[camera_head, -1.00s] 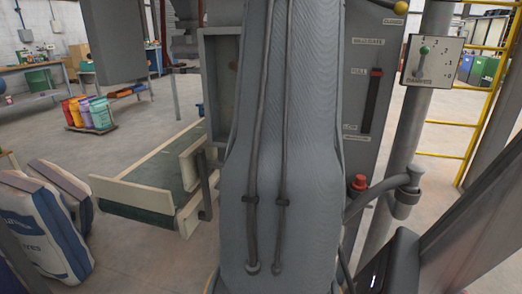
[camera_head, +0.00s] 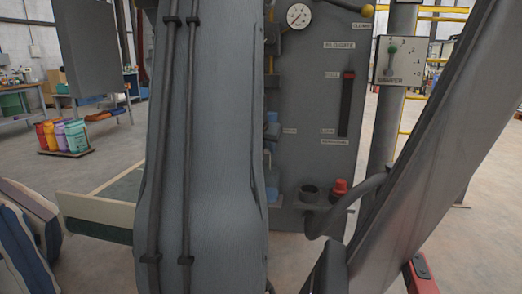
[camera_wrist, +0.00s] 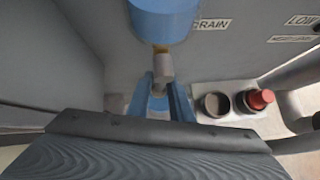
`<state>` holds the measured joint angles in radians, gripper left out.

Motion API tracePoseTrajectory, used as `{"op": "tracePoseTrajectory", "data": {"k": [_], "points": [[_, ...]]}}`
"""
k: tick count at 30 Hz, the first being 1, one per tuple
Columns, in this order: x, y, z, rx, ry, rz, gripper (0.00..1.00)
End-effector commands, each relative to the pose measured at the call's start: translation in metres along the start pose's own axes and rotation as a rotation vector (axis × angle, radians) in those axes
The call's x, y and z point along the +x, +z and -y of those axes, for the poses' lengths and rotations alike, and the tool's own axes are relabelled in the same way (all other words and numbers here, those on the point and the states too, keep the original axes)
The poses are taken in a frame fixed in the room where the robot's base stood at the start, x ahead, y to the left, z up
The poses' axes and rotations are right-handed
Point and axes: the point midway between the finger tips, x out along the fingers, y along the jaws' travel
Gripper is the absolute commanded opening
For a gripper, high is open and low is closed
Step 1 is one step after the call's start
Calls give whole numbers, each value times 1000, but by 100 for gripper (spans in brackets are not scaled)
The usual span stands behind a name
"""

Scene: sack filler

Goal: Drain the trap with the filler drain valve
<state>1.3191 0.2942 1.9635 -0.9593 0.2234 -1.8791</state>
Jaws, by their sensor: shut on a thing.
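The trap is a blue cylinder (camera_wrist: 165,18) at the top of the wrist view, in front of a grey panel. The drain valve, a small grey piece (camera_wrist: 163,68) under a brass fitting, hangs below it. My gripper (camera_wrist: 160,84) has two blue fingers, one on each side of the valve's lower end, and is shut on it. The fingers hide part of the valve. A "DRAIN" label (camera_head: 290,130) is on the panel beside the trap. In the head view my arm covers most of this area.
A dark open cup (camera_head: 309,190) and a red knob (camera_head: 340,187) sit on a bracket right of the valve. A gauge (camera_head: 298,16) and a black slot (camera_head: 346,105) are on the panel. A damper plate (camera_head: 402,60) stands right. Sacks (camera_head: 25,235) lie left.

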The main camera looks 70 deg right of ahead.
Motion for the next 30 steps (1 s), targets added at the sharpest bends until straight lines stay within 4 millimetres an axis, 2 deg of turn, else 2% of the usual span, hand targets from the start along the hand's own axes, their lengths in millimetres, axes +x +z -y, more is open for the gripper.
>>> {"op": "tracePoseTrajectory", "data": {"k": [10,11,12,23,30], "points": [[0,-1,0,-1,-2,-2,0],[0,-1,0,-1,-1,-2,25],[0,-1,0,-1,-1,-2,29],[-6,0,0,-1,-1,0,29],[-44,2,0,-2,1,2,29]]}}
